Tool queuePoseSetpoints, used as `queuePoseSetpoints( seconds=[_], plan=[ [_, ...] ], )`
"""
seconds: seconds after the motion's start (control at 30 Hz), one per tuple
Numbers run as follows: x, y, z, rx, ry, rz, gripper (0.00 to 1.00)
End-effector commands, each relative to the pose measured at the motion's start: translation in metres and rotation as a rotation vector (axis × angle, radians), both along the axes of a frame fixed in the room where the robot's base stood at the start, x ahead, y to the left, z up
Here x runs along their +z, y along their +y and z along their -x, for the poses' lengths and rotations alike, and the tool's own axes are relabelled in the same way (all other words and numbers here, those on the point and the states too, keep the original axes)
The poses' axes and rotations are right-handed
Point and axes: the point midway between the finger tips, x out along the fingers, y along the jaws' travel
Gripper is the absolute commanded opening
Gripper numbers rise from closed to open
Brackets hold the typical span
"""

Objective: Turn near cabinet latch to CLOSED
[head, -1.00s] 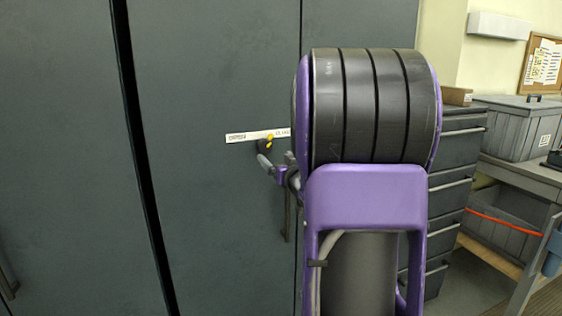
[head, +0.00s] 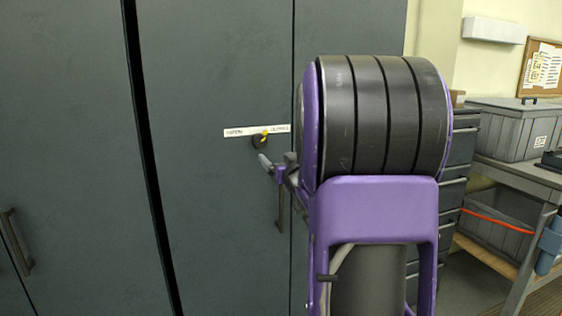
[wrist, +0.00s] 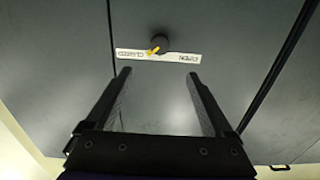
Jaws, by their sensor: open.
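The near cabinet latch (head: 260,141) is a dark round knob with a yellow pointer, on a grey cabinet door. A white label strip (head: 240,132) behind it reads OPEN at the left and CLOSED at the right. The pointer leans up and right, toward the CLOSED side. In the wrist view the latch (wrist: 161,42) and label (wrist: 180,56) appear upside down, with the yellow pointer toward CLOSED at the left. My gripper (wrist: 158,74) is open and empty, its fingers apart and short of the latch. In the head view my gripper (head: 268,163) is just below the latch, partly hidden by my arm.
A vertical door handle (head: 279,212) is below the gripper, near the door seam. Another handle (head: 16,240) is at far left. A drawer unit (head: 457,175) and a bench with a grey bin (head: 515,128) stand at the right.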

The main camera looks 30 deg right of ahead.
Motion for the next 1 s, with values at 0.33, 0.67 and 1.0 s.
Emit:
queuePoseSetpoints(
  seconds=[0.33, 0.67, 1.0],
  plan=[
    [0.000, 0.002, -0.002, 0.001, -0.001, 0.000, 0.87],
    [0.000, 0.002, -0.002, 0.000, 0.000, 0.000, 0.87],
    [0.045, 0.010, -0.016, 0.000, -0.060, 0.031, 0.87]
  ],
)
